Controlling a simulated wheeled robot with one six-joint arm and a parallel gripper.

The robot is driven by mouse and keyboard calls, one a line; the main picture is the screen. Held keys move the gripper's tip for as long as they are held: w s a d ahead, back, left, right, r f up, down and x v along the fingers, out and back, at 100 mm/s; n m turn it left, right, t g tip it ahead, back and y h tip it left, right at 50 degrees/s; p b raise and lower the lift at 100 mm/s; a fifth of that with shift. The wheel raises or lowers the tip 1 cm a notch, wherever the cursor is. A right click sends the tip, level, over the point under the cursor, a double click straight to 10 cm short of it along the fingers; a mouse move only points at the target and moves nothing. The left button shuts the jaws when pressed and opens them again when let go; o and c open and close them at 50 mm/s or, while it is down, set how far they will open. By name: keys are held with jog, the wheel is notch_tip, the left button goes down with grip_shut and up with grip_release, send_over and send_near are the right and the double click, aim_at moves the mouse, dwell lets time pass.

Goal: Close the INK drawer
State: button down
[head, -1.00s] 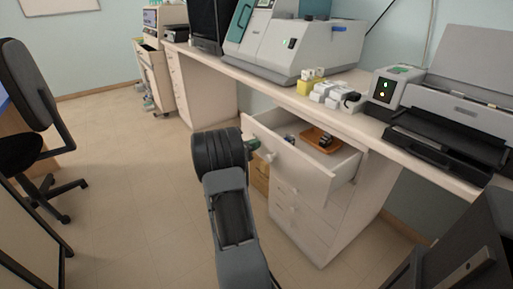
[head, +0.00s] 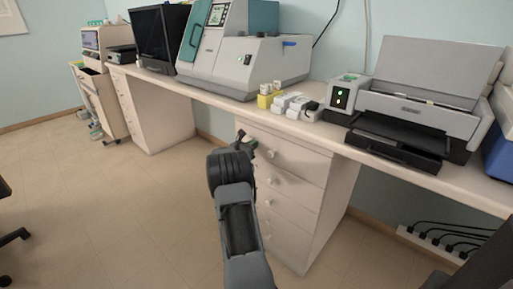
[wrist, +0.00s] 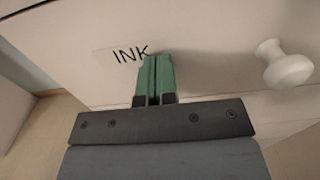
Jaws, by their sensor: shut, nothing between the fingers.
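The INK drawer (head: 305,160) is the top drawer of the white cabinet under the bench. Its front looks flush with the drawers below, and its inside is hidden. In the wrist view its white front (wrist: 215,30) fills much of the picture, with the INK label (wrist: 130,53) left of centre and the round white knob (wrist: 283,65) at right. My gripper (head: 245,140) is at the left part of this front, left of the knob. In the wrist view its green fingers (wrist: 155,62) are together and empty, with their tips against or very near the front just below the label.
Several more drawers with knobs are below, such as this one (head: 290,187). On the bench (head: 210,97) above stand a large grey machine (head: 240,60), small white and yellow boxes (head: 285,100) and a printer (head: 415,110). The floor (head: 120,210) at left is clear.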

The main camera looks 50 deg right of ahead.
jog(key=shift+d+r, duration=0.25)
jog(key=shift+r, duration=0.1)
jog(key=w+a+p, duration=0.1)
jog(key=a, duration=1.3)
jog(key=shift+a+f, duration=0.25)
jog(key=shift+f, duration=0.1)
jog(key=shift+w, duration=0.1)
